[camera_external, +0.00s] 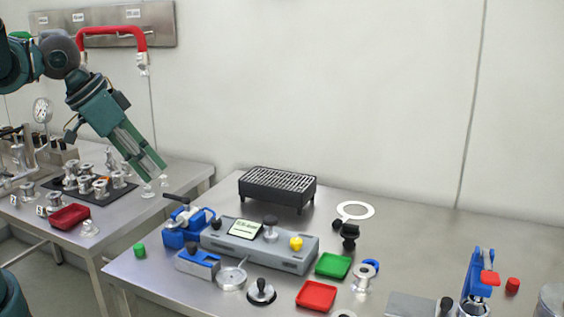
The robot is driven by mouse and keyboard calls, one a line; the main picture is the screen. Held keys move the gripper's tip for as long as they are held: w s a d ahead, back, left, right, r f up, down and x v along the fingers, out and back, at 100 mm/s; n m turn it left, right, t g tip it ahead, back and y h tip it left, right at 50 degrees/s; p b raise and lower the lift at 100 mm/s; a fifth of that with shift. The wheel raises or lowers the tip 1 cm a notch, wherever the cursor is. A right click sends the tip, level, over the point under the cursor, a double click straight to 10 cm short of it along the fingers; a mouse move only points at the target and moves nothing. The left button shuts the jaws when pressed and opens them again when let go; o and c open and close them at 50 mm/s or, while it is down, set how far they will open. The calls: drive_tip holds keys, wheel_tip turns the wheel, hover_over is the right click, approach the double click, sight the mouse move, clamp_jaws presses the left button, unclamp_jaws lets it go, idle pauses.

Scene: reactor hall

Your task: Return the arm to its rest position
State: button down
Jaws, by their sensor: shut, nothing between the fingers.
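My gripper (155,180) is at the upper left of the external view, at the end of my teal arm. It points down and to the right, with its two long fingers side by side and shut. Nothing shows between them. It hangs in the air around the gap between the left table (190,176) and the front table (415,235). A small clear or metal piece shows just below the fingertips; I cannot tell how far apart they are. Part of my arm is cut off by the left edge.
The front table holds a black grill box (278,187), a grey fixture (258,246), green (333,265) and red (316,295) trays, and a blue press (478,275). The left table carries metal fittings and a red tray (69,217). A red handle (112,32) is near my arm.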

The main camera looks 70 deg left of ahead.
drive_tip(key=s+d+f+m+t+h+b, duration=0.1)
drive_tip(key=s+d+m, duration=0.1)
drive_tip(key=s+d, duration=0.2)
drive_tip(key=shift+s+d, duration=0.3)
drive_tip(key=shift+d, duration=0.95)
idle(2.2)
